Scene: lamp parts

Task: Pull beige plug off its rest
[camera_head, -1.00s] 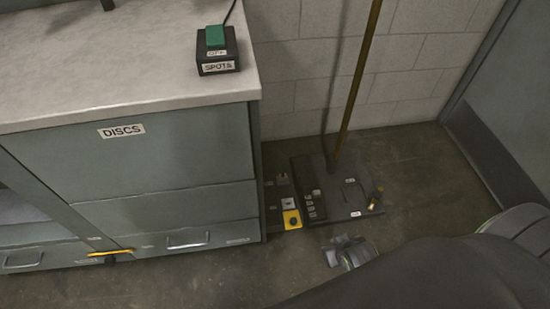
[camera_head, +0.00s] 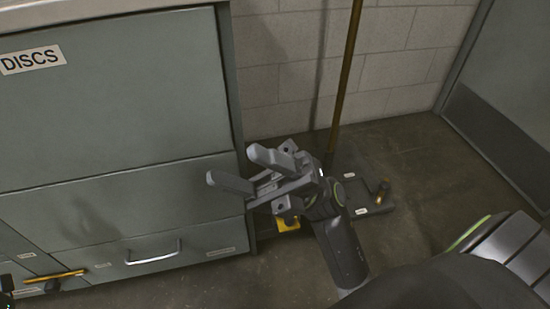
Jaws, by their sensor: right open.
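A small tan piece (camera_head: 382,190), which may be the beige plug, stands at the right end of a dark base plate (camera_head: 358,203) on the floor. It is too small to tell how it sits on its rest. My right gripper (camera_head: 242,170) is open and empty, its fingers pointing left in front of the grey cabinet's side edge. It is well to the left of the tan piece. My right gripper and forearm hide the left part of the base plate.
The grey cabinet (camera_head: 120,110) with a DISCS label fills the left. A brown pole (camera_head: 347,80) rises from the base plate by the block wall. A yellow piece (camera_head: 288,224) shows below my gripper. A door stands at the right; floor right of the plate is clear.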

